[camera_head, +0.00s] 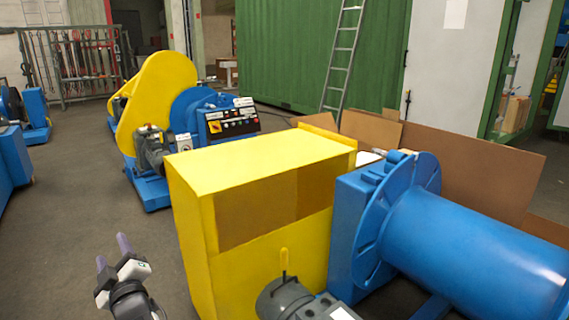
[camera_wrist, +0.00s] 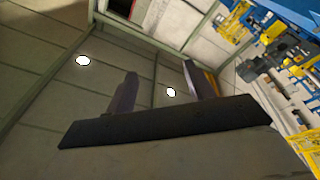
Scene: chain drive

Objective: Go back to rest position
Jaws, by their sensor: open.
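My gripper (camera_head: 112,254) is at the lower left in the head view, with its two purple-grey fingers pointing up and apart. It is empty and stands clear to the left of the yellow housing. In the wrist view my gripper (camera_wrist: 160,85) shows its two fingers open with nothing between them. Behind them the tilted picture shows pale panels, a frame and two bright round lights. The yellow housing (camera_head: 262,160) is a large box with a brownish window panel, and it is closest to my gripper.
A grey motor (camera_head: 290,300) sits low in front of the housing. A blue drum machine (camera_head: 470,250) fills the right. A second yellow and blue machine (camera_head: 160,90) with a control panel (camera_head: 232,122) stands behind. A ladder (camera_head: 342,60) leans on a green container (camera_head: 290,50). Grey floor is free at left.

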